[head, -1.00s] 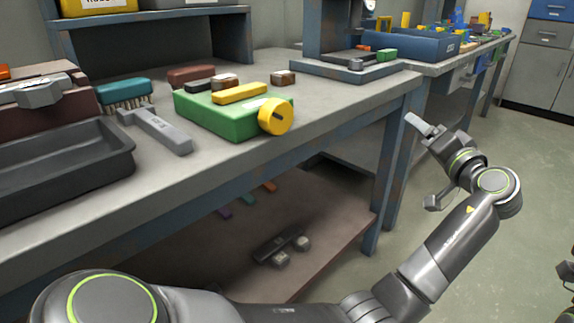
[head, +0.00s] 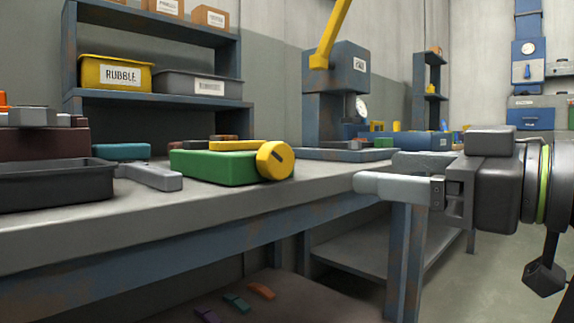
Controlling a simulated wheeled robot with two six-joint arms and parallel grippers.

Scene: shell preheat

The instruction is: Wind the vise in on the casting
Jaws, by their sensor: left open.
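The green vise (head: 212,168) stands on the bench in the head view, with a yellow round handwheel (head: 275,160) on its right end and a yellow bar on top. Small brown and dark pieces (head: 223,139) show just behind its top edge. I cannot tell which piece is the casting, or whether the jaws touch it. My left gripper (head: 364,184) is open, in front of the bench and to the right of the handwheel, apart from it. Its light finger points left. The view is side-on, so the second finger is largely hidden. My right gripper is out of view.
A grey wrench-like bar (head: 150,177) lies left of the vise, beside a dark tray (head: 50,185) and a teal brush (head: 121,151). A press (head: 336,85) stands behind to the right. The bench front (head: 215,212) is bare.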

